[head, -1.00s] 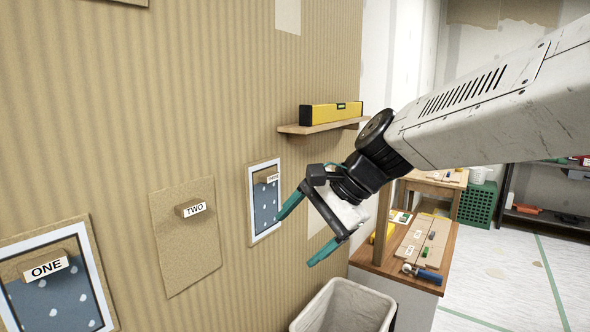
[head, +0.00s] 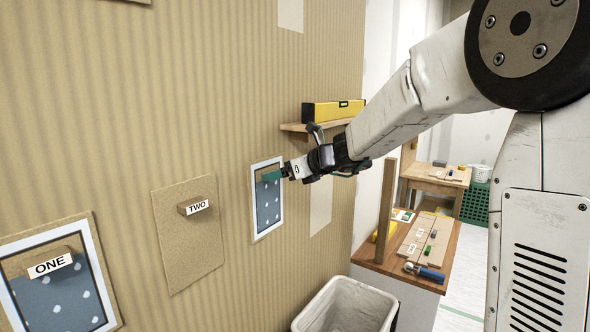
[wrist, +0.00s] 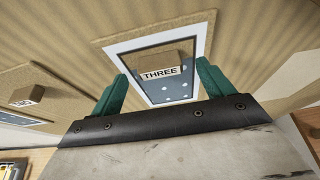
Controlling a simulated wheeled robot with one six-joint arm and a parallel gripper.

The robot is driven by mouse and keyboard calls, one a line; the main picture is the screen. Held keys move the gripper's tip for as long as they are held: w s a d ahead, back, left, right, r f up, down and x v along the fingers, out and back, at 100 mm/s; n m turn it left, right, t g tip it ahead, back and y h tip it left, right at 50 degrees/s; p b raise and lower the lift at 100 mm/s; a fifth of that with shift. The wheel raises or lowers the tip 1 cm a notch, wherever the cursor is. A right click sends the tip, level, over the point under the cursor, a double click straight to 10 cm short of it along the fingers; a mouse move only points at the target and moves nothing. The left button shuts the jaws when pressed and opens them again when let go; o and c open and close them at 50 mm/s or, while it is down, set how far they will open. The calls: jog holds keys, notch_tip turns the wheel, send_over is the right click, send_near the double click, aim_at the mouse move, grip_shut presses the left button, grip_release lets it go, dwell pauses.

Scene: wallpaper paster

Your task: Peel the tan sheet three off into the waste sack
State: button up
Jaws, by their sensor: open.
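Spot three is a white-bordered blue panel with white dots (head: 267,212) on the corrugated tan wall. A small tan block labelled THREE (wrist: 160,64) sits on its upper part. No full tan sheet shows over this panel. My gripper (head: 279,174) is open, pointing at the wall, with its green fingers either side of the block in the wrist view. I cannot tell whether they touch it. In the head view the gripper hides most of the block. The waste sack (head: 345,287) is a pale liner in a bin below, by the wall; its inside bottom is hidden.
A tan sheet marked TWO (head: 187,247) and a dotted panel marked ONE (head: 60,300) are to the left. A shelf (head: 292,127) with a yellow level (head: 322,112) juts out just above my gripper. A wooden bench (head: 437,255) with tools stands right of the sack.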

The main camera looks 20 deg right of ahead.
jog(key=shift+x, duration=0.9)
jog(key=c, duration=1.1)
jog(key=shift+s+d, duration=0.2)
jog(key=shift+s, duration=0.2)
jog(key=shift+s+d, duration=0.55)
jog(key=shift+s, duration=0.2)
jog(key=shift+s+d, duration=0.5)
jog(key=shift+s, duration=0.3)
jog(key=shift+s+d, duration=0.15)
jog(key=shift+s, duration=0.1)
jog(key=shift+s+d, duration=0.65)
jog(key=shift+s, duration=0.3)
jog(key=shift+s+d, duration=0.65)
jog(key=shift+s, duration=0.3)
jog(key=shift+s+d, duration=0.6)
jog(key=shift+s, duration=0.35)
